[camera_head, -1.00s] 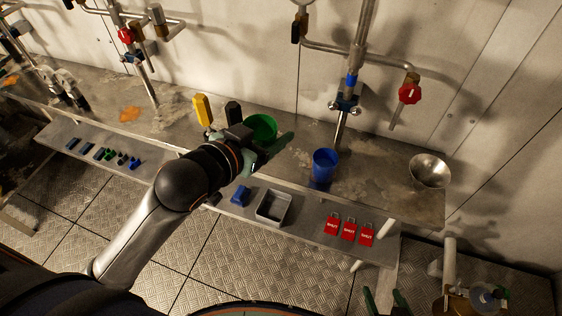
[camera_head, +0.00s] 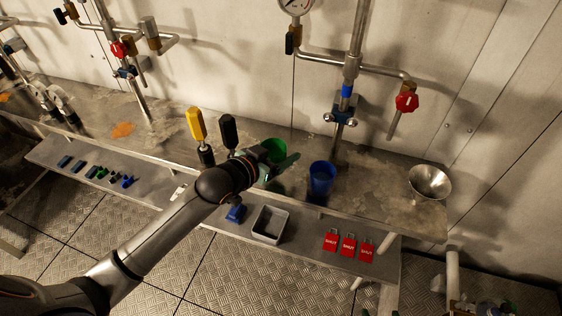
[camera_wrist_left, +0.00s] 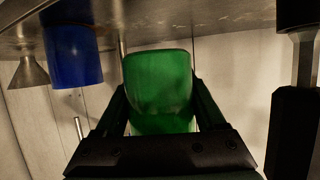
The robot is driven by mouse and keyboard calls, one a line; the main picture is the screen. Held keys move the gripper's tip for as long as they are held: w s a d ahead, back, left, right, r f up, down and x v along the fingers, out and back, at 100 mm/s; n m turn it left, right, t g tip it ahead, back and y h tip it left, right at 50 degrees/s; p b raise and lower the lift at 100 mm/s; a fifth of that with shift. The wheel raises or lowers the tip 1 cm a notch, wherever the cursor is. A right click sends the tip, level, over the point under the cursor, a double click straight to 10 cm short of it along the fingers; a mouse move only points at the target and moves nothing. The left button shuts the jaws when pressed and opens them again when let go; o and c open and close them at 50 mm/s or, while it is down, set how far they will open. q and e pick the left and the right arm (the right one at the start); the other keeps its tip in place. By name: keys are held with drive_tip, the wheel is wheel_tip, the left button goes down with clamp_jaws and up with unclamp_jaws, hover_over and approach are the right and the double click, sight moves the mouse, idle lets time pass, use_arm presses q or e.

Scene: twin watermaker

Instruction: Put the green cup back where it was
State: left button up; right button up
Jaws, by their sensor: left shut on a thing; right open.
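The green cup (camera_head: 274,149) is at the counter behind my left gripper, left of the blue cup (camera_head: 321,178). My left gripper (camera_head: 270,162) is shut on it, with a finger on each side, as the left wrist view shows with the green cup (camera_wrist_left: 160,92) between the fingers. That view appears upside down, with the counter (camera_wrist_left: 200,15) along the top. I cannot tell whether the cup's base touches the counter. The gripper hides part of the cup in the head view. My right gripper is not clearly visible; at most a sliver shows at the bottom edge.
A yellow-handled tool (camera_head: 197,125) and a black-handled one (camera_head: 228,132) stand left of the green cup. The lower shelf holds a grey tray (camera_head: 269,225), a blue block (camera_head: 236,213) and red tags (camera_head: 348,246). Pipes rise behind.

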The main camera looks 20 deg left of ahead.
use_arm(q)
drive_tip(key=shift+w+f, duration=0.45)
drive_tip(key=shift+f, duration=0.05)
drive_tip(key=shift+w+f+b, duration=0.1)
drive_tip(key=shift+f+b, duration=0.2)
drive_tip(key=shift+f, duration=1.3)
drive_tip(key=shift+f, duration=0.1)
drive_tip(key=shift+f, duration=0.15)
drive_tip(key=o, duration=1.4)
drive_tip(key=shift+c, duration=0.2)
